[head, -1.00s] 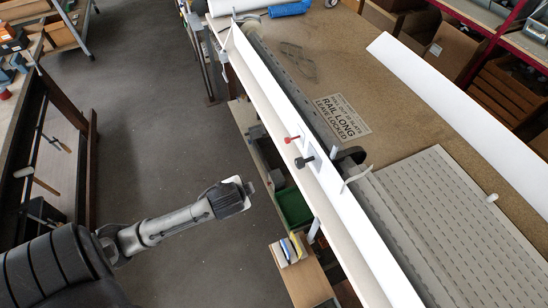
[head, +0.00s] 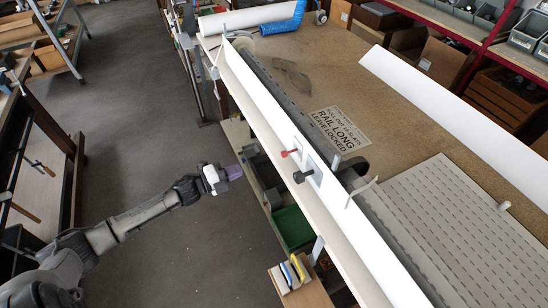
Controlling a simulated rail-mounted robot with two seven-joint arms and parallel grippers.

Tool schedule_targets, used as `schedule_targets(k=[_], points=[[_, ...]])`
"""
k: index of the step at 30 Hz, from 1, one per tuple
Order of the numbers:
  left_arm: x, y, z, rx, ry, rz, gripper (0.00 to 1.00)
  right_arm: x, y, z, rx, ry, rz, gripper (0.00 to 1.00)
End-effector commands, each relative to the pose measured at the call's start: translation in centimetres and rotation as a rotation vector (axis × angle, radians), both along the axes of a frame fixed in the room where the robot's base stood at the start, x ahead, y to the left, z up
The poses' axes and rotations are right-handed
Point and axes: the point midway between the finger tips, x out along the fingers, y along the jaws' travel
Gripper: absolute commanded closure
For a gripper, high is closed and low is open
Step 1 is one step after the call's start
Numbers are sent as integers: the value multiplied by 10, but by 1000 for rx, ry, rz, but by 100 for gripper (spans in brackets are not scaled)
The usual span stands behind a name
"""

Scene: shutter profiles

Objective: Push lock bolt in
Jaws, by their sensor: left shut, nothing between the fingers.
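Two knobs stick out from a small plate on the long white rail (head: 265,100) along the bench's left edge. One is a red-tipped pin (head: 288,153), and the other is a larger black knob (head: 301,176) just nearer to me. I cannot tell which of them is the lock bolt. My left gripper (head: 233,172) is shut and empty over the aisle, left of the rail and apart from both knobs. It points right, toward the rail. My right gripper is out of view.
A grey slotted panel (head: 460,215) lies at right. A green bin (head: 293,228) and a small box of items (head: 291,273) sit below the bench edge. The aisle floor is clear.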

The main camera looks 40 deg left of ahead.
Motion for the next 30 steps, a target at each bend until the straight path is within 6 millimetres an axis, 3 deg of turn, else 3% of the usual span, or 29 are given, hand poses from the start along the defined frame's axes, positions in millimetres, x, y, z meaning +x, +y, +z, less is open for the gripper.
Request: schedule_targets(k=[8, 30], points=[[6, -12, 5, 47, -53, -51, 100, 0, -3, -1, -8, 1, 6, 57], [109, -58, 5, 44, -52, -50, 100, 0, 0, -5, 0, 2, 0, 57]])
